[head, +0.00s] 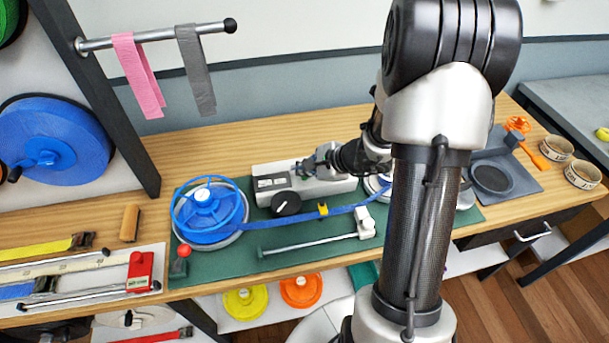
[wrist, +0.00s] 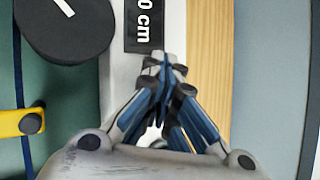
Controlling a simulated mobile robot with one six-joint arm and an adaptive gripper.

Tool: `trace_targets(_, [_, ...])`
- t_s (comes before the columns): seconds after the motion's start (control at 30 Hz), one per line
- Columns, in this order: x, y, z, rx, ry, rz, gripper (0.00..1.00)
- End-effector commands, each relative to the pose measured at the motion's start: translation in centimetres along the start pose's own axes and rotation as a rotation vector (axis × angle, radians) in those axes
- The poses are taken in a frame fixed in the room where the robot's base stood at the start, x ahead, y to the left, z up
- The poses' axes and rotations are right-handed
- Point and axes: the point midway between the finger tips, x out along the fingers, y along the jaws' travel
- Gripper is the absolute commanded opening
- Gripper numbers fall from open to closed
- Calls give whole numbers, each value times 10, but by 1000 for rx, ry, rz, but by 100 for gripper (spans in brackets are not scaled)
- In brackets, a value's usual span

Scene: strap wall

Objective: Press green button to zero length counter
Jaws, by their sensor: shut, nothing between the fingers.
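The length counter is a white box (head: 335,187) on the green mat, with a dark display (head: 272,183) at its left end. In the wrist view, part of the display (wrist: 144,25) shows "0 cm"; the rest is cut off. My gripper (head: 300,170) is shut and empty over the counter, just right of the display. In the wrist view its closed fingertips (wrist: 164,66) point at the white housing beside the display. I cannot make out the green button in either view; the fingers may hide it. Whether the tips touch the housing I cannot tell.
A black knob (head: 286,203) stands before the counter. A blue strap reel (head: 208,210) is to the left, and a blue strap (head: 290,216) with a yellow clip (head: 322,209) crosses the green mat (head: 225,262). A metal rod (head: 310,243) lies nearer. Bare wood lies behind the counter.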

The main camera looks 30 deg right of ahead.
Motion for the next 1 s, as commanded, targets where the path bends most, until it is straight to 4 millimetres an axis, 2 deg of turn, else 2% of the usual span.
trace_targets(0.73, [3,3,-2,0,1,1,0])
trace_targets(1.0, [-4,-3,3,-2,1,0,0])
